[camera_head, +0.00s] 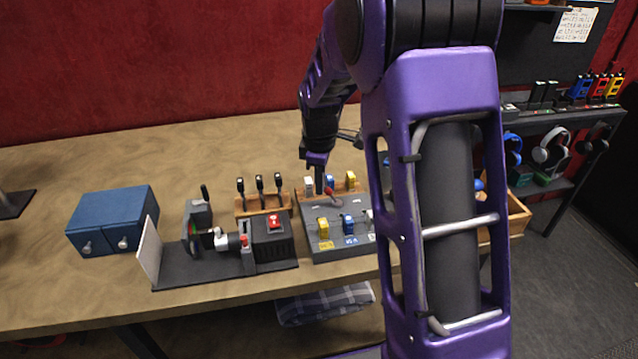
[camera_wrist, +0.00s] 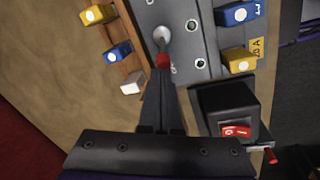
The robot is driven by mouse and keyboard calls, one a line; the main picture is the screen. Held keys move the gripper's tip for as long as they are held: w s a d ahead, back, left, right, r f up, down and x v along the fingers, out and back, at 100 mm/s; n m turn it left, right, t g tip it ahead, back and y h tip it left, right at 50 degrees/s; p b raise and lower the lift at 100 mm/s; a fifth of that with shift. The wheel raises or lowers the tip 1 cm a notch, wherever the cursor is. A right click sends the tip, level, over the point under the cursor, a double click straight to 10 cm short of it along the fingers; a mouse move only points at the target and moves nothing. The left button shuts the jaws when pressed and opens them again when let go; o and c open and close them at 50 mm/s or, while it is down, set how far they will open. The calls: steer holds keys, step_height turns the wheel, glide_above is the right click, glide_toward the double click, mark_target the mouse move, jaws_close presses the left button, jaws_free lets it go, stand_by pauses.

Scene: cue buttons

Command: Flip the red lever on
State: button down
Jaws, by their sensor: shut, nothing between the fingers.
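The red lever (camera_head: 328,191) stands on the grey control panel (camera_head: 322,212), near its back edge. In the wrist view the red lever tip (camera_wrist: 162,61) tops a thin metal stem rising from a round silver base. My gripper (camera_head: 319,186) is shut and empty, pointing down over the panel. In the wrist view the closed fingertips (camera_wrist: 161,78) are right beside the red tip and overlap its lower edge. I cannot tell whether they touch it. The lever's on or off marking is not readable.
Yellow and blue plug-like blocks (camera_head: 348,226) sit at the panel's front, with more on a wooden rack behind. A black box with a red rocker switch (camera_head: 274,222) stands to the left, with black levers (camera_head: 260,187) behind. A blue cabinet (camera_head: 113,221) is farther left.

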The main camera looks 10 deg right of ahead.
steer(key=shift+d+r+y, duration=0.15)
steer(key=shift+d+y, duration=0.2)
steer(key=shift+y, duration=0.05)
steer(key=shift+d+r+y, duration=0.15)
steer(key=shift+d+y, duration=0.5)
steer(key=shift+y, duration=0.25)
steer(key=d+y+b, duration=0.1)
steer(key=y+b, duration=0.1)
steer(key=d+y+b, duration=0.2)
steer(key=y, duration=0.1)
steer(key=shift+m, duration=0.3)
steer(key=shift+a+r, duration=0.15)
steer(key=shift+r, duration=0.25)
steer(key=shift+r+p, duration=0.55)
steer(key=shift+r, duration=0.15)
